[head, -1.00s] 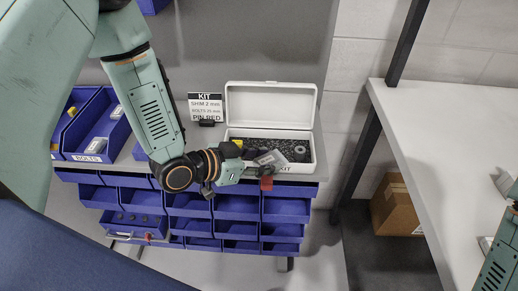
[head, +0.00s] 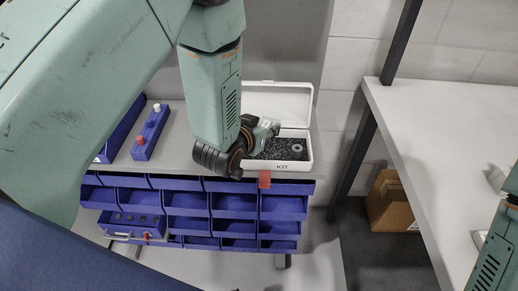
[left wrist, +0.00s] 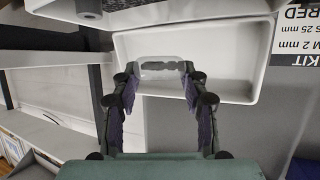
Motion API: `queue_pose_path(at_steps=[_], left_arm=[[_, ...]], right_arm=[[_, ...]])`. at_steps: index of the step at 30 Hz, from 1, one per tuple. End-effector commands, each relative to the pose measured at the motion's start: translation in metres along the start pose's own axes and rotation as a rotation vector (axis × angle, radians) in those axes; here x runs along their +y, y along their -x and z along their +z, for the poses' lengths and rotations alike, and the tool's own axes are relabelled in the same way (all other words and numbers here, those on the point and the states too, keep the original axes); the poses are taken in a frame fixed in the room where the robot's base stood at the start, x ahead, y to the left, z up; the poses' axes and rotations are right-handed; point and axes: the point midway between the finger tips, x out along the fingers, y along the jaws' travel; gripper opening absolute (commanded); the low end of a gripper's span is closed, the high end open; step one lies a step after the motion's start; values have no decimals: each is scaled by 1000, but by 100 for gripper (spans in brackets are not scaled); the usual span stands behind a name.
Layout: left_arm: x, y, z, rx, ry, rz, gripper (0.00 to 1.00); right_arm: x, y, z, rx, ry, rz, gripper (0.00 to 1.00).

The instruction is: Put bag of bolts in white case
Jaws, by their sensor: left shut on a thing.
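The white case (head: 305,150) stands open on the grey bench top, with its lid (head: 275,98) raised at the back. Dark grey foam lines its inside, with a round grey piece in it at the right. My left gripper (head: 273,128) is over the left part of the case. In the left wrist view, my left gripper (left wrist: 160,82) is shut on a clear bag (left wrist: 163,69), seen between its fingertips in front of the white lid (left wrist: 225,55). The bag's contents are hard to make out. In the head view the bag is hidden. My right gripper is out of view.
Blue bins (head: 187,204) line the bench front. A red tag (head: 264,180) hangs by the case's front edge. A blue block with pegs (head: 150,132) stands at the left. A white table (head: 440,130) and a cardboard box (head: 392,203) are at the right.

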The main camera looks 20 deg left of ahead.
Motion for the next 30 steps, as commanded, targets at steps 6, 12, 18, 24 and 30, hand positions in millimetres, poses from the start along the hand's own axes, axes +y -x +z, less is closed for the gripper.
queue_pose_path(at_steps=[6, 12, 18, 24, 30], left_arm=[[0, -15, 32, -1, 0, 1, 12], [0, -21, 44, -1, 0, 1, 12], [0, -33, 68, -1, -1, 1, 12], [0, -33, 68, 1, -2, 1, 12], [0, -33, 68, 0, -2, 1, 60]], right_arm=[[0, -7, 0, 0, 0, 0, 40], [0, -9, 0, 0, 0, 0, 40], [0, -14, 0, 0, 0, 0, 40], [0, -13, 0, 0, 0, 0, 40], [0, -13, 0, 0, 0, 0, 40]])
